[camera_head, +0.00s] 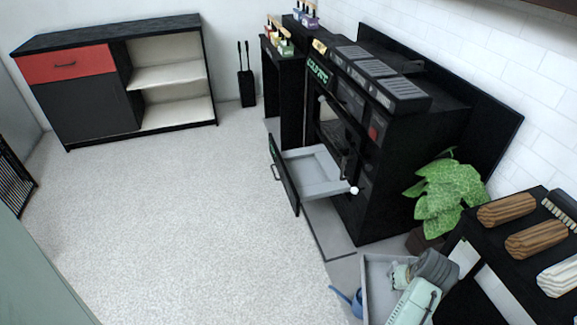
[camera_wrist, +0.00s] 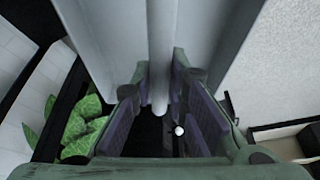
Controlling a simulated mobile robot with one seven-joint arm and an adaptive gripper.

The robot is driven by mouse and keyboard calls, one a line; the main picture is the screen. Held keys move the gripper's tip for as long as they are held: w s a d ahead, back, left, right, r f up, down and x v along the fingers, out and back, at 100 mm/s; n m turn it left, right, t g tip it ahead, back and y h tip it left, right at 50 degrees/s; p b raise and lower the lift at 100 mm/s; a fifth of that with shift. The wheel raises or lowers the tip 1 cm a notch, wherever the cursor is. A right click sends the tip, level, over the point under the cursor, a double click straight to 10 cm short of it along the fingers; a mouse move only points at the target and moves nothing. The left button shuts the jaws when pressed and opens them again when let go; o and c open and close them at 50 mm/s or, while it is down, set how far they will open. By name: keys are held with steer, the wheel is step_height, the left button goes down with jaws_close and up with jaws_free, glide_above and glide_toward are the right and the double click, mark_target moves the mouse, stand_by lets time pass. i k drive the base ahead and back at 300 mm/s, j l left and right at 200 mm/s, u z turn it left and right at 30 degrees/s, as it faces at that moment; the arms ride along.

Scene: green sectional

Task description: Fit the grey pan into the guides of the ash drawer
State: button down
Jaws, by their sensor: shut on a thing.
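The ash drawer (camera_head: 285,178) is pulled out low on the front of the black stove, with a black front and handle. Its inside looks light grey; I cannot make out the guides. My gripper (camera_head: 401,272) is in the lower right of the head view, right of and nearer than the drawer. It is shut on the grey pan (camera_head: 376,270), a light grey tray partly hidden by my arm and the frame edge. In the wrist view, my gripper's purple-padded fingers (camera_wrist: 159,75) stand on either side of the pan's thin grey wall (camera_wrist: 160,40). The pan is clear of the drawer.
The black stove (camera_head: 405,180) stands against the wall, with a white knob (camera_head: 354,190) near the drawer. A leafy plant (camera_head: 440,195) is beside my gripper. A blue watering can (camera_head: 347,299) is on the floor. Open floor (camera_head: 180,220) lies left of the drawer.

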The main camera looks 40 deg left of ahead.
mark_target(305, 173)
steer(key=i+j+u, duration=0.15)
steer(key=j+u, duration=0.35)
steer(key=i+j+u, duration=0.25)
steer(key=u, duration=0.25)
steer(key=i+j+u, duration=0.25)
steer(key=u, duration=0.2)
steer(key=i+j+u, duration=0.1)
steer(key=i+u, duration=0.25)
steer(key=u, duration=0.15)
steer(key=i+j+z, duration=0.2)
steer(key=i, duration=0.35)
steer(key=i+z, duration=0.25)
steer(key=i, duration=0.3)
steer(key=i+z, duration=0.2)
steer(key=z, duration=0.15)
steer(key=i+j+z, duration=0.15)
steer(key=z, duration=0.2)
steer(key=i+j+z, duration=0.2)
steer(key=z, duration=0.15)
steer(key=i+j+z, duration=0.15)
steer(key=z, duration=0.15)
steer(key=i+j+z, duration=0.3)
steer(key=i+l, duration=0.05)
